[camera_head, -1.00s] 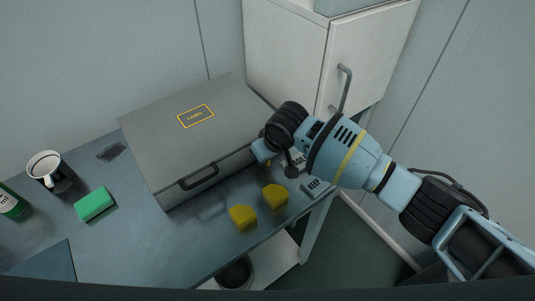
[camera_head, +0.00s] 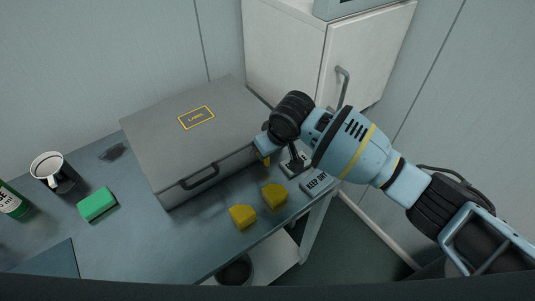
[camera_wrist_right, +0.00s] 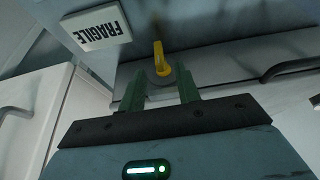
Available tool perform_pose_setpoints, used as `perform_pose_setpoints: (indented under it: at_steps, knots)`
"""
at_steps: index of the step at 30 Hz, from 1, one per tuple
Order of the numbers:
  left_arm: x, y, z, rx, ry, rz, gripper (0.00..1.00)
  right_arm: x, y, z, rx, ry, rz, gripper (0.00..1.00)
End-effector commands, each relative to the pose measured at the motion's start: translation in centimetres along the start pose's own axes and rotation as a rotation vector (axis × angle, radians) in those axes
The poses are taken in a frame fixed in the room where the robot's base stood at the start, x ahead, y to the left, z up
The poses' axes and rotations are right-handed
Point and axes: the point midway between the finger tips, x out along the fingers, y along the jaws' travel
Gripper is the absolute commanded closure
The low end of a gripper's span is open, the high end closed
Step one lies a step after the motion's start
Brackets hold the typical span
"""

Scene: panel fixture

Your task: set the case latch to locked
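The grey case (camera_head: 190,137) lies closed on the table, with a dark handle (camera_head: 200,178) on its front side. In the head view my right gripper (camera_head: 263,145) is at the case's front right, mostly hiding the latch. My left gripper is not in view.
Two yellow blocks (camera_head: 243,216) (camera_head: 274,195) lie in front of the case. FRAGILE (camera_wrist_right: 97,27) and KEEP DRY (camera_head: 317,181) labelled pieces lie near the right edge. A green sponge (camera_head: 97,204), mug (camera_head: 50,170) and bottle (camera_head: 12,201) stand left. A white cabinet (camera_head: 300,55) stands behind.

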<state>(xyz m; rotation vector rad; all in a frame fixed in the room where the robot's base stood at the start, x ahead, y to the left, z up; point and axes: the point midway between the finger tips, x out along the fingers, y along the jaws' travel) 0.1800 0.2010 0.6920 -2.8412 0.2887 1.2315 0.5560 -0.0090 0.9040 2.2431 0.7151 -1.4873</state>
Motion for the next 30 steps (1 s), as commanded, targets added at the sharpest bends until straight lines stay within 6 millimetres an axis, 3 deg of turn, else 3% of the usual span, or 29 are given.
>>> perform_pose_setpoints:
  at_steps: [3,9,25,30]
  knots:
    - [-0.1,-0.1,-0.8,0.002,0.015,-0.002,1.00,-2.0,0.0,-0.2,-0.001,0.005,0.001,0.67]
    - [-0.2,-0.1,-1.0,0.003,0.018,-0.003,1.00,-3.4,0.0,0.0,-0.001,0.001,0.000,0.67]
    - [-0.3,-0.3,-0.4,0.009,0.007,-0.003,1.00,-3.4,-0.1,0.0,0.000,0.001,-0.002,0.67]
    - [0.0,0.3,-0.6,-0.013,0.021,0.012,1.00,-2.7,-1.2,0.1,0.019,0.067,-0.062,0.67]
